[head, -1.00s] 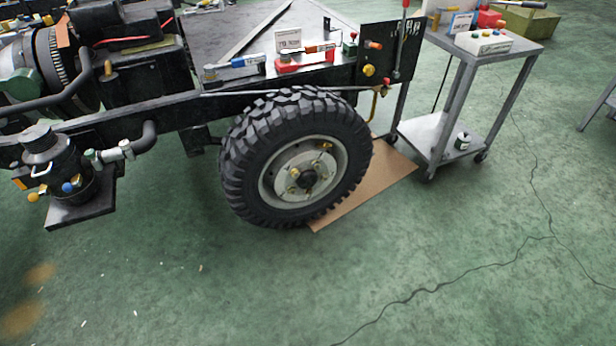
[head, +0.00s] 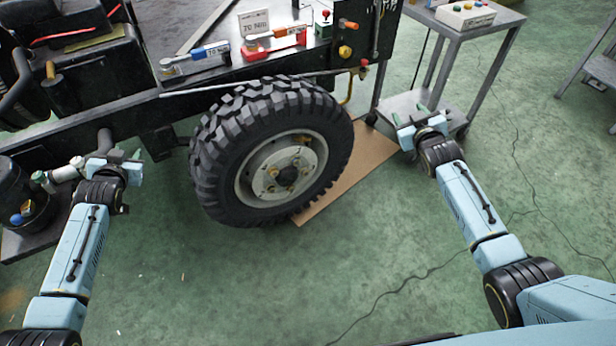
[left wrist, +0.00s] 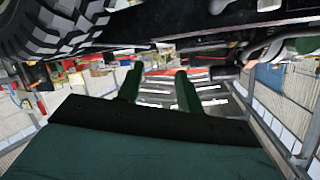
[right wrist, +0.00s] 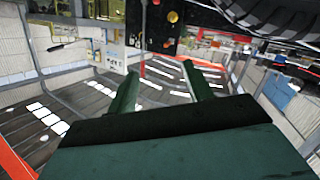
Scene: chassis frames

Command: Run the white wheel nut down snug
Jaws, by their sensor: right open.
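The wheel (head: 270,155) is a black knobbly tire with a pale grey rim, mounted on the dark chassis. Its hub face (head: 287,172) carries several small brass-coloured nuts; I cannot make out a white nut among them. My left gripper (head: 128,158) is left of the tire, apart from it, near the chassis pipe. Its fingers stand apart and empty in the left wrist view (left wrist: 157,82). My right gripper (head: 424,116) is right of the tire, in front of the grey cart. Its fingers are spread and empty in the right wrist view (right wrist: 162,80).
A blue-handled torque tool (head: 195,58), a red-orange tool (head: 274,44) and a "70 Nm" card (head: 254,22) are on the chassis top. A grey cart (head: 468,30) stands at right. Brown cardboard (head: 350,175) lies beside the tire. The floor in front is clear.

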